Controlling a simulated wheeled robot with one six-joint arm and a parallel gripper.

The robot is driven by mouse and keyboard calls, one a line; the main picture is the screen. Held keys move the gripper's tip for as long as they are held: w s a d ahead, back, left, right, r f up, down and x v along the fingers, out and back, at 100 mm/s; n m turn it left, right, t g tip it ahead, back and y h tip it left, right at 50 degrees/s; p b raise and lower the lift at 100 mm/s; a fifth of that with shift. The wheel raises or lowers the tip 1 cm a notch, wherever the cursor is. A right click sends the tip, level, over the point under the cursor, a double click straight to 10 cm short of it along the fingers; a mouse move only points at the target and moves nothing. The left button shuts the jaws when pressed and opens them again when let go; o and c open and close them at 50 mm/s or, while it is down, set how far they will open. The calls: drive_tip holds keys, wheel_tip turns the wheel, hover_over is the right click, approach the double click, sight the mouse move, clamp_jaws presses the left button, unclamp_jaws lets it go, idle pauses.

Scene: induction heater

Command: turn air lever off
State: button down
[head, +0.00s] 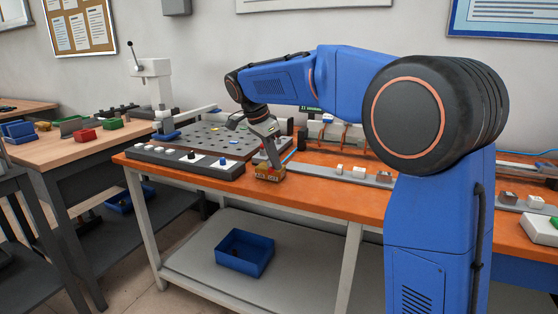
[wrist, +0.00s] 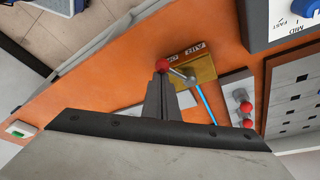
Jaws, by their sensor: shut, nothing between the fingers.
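The air lever shows in the wrist view as a metal arm with a red ball knob (wrist: 162,66). It pivots on a brass-coloured valve plate (wrist: 205,68) with lettering, near the orange table's edge. In the head view the brass valve block (head: 268,174) sits at the table's front edge, below my gripper. My gripper (wrist: 161,82) is shut and empty. Its fingertips are right by the red knob in the wrist view; I cannot tell whether they touch it. The knob cannot be made out in the head view.
A blue air tube (wrist: 207,104) runs from the valve. A panel with red knobs (wrist: 246,108) lies to its right in the wrist view. A control box with a blue knob (head: 223,160) and a perforated plate (head: 205,140) stand left of my gripper in the head view.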

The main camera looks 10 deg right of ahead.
drive_tip(key=a+m+g, duration=0.1)
drive_tip(key=m, duration=0.1)
drive_tip(key=shift+a+m, duration=0.15)
drive_tip(key=shift+m, duration=0.15)
drive_tip(key=shift+w+a, duration=0.15)
drive_tip(key=shift+a, duration=0.45)
idle(0.3)
drive_tip(key=d, duration=0.4)
drive_tip(key=shift+s+r, duration=0.15)
drive_tip(key=shift+s, duration=0.05)
drive_tip(key=v, duration=1)
drive_tip(key=shift+w, duration=0.3)
drive_tip(key=shift+s, duration=0.1)
